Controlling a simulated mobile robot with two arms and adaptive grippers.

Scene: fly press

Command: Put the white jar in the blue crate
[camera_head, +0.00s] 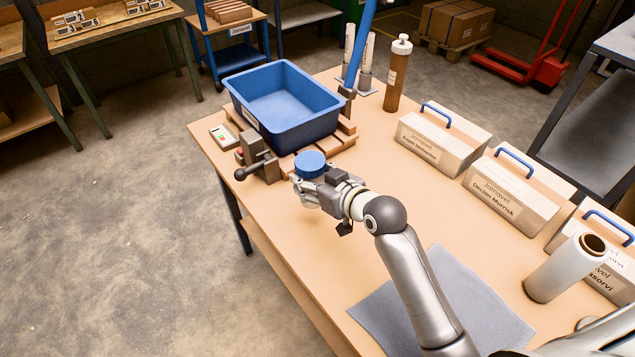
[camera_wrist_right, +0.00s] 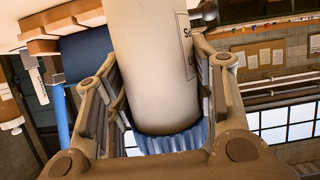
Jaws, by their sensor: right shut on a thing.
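The white jar (camera_wrist_right: 160,65) has a ribbed blue lid (camera_wrist_right: 168,138) and part of a printed label; it fills the middle of the right wrist view. In the head view only its blue lid (camera_head: 310,164) shows clearly; the gripper hides most of the body. My right gripper (camera_head: 318,183) is shut on the jar, with fingers on both sides of it. The blue crate (camera_head: 312,132) stands just behind the jar, on brown blocks, and looks empty. The jar is outside the crate, in front of its near side. I cannot tell its height above the table. My left gripper is not in view.
A dark clamp-like device with a ball lever (camera_head: 255,158) stands close left of the jar. A blue post (camera_head: 358,45) and a brown bottle (camera_head: 397,75) are right of the crate. Toolboxes (camera_head: 440,138) line the right side. The table's left edge is near.

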